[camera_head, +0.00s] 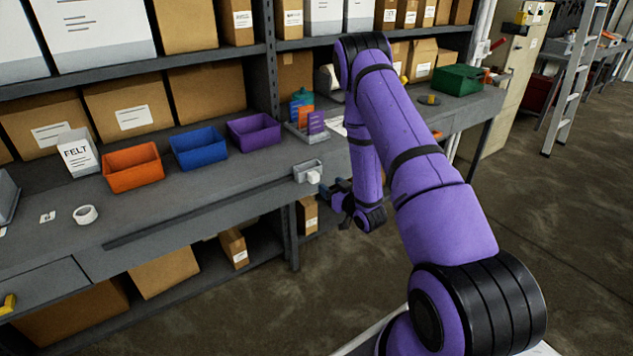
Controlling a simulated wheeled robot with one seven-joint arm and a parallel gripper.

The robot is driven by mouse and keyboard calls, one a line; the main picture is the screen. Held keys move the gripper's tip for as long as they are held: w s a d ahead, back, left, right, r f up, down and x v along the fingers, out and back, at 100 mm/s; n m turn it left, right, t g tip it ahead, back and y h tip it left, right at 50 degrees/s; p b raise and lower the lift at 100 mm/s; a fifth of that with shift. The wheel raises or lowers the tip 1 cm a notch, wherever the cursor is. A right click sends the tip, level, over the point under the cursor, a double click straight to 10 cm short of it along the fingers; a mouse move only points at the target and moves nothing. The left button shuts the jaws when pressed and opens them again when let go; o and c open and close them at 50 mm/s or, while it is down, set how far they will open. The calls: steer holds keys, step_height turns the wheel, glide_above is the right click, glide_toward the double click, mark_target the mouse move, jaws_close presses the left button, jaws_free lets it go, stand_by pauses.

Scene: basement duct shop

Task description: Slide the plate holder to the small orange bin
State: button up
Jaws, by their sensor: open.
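The small orange bin (132,168) stands on the grey workbench at left, open at the top. What looks like the plate holder (296,133) is a grey base with upright purple and orange plates, near the back of the bench. A teal item stands behind the plates. My gripper (340,202) is open at the bench's front edge, in front of and to the right of the holder and apart from it. Its fingers are small and dark in this view, and I see nothing between them.
A blue bin (199,147) and a purple bin (254,131) stand between the orange bin and the holder. A small grey container (308,171) sits at the front edge near my gripper. A tape roll (86,215) lies at left. The front middle of the bench is clear.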

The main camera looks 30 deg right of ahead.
mark_target(316, 178)
steer(key=w, duration=0.3)
steer(key=w+f, duration=0.1)
steer(key=w, duration=0.5)
steer(key=shift+w+a+f, duration=0.2)
